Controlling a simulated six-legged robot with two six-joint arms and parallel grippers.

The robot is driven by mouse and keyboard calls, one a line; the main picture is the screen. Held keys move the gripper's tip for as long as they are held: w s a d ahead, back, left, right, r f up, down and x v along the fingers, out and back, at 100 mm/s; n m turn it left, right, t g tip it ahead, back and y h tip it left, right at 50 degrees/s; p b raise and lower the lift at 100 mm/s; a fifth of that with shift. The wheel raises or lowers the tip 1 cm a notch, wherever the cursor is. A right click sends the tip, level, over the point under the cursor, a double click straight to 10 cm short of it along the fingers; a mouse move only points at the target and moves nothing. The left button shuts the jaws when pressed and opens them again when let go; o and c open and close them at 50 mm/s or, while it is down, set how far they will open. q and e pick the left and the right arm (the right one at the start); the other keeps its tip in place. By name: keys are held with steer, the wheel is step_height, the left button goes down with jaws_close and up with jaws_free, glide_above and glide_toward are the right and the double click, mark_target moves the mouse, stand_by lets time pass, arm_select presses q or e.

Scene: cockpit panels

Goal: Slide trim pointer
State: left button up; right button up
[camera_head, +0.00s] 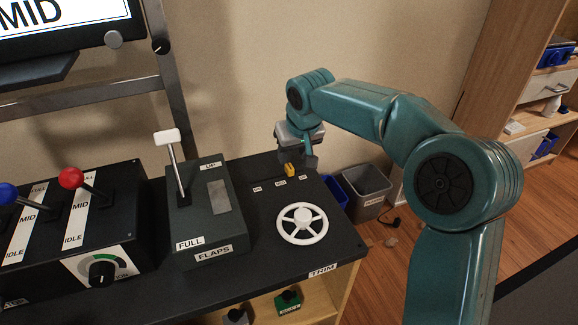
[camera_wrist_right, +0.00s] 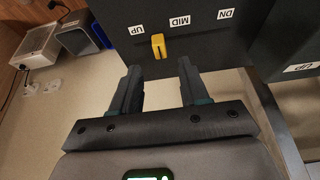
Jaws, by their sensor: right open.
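The yellow trim pointer (camera_head: 290,169) stands at the back edge of the black trim panel, behind the DN, MID and UP labels. In the right wrist view the pointer (camera_wrist_right: 158,46) sits between the UP label (camera_wrist_right: 137,29) and the MID label (camera_wrist_right: 180,20). My right gripper (camera_head: 308,158) is over the panel's back edge, close to the pointer. In the wrist view its two fingers (camera_wrist_right: 160,78) are apart with nothing between them, and the pointer lies just beyond the tips, roughly centred on the gap. My left gripper is not in view.
A white trim wheel (camera_head: 302,224) is in front of the labels. The flaps box (camera_head: 212,230) with its white-topped lever stands to the left, with red and blue knobbed levers beyond. A monitor (camera_head: 62,22) reads MID. A grey bin (camera_head: 368,185) is on the floor behind.

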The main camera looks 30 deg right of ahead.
mark_target(289, 166)
steer(key=x, duration=0.6)
steer(key=shift+w+r+b, duration=0.1)
steer(key=shift+b, duration=0.3)
jaws_close()
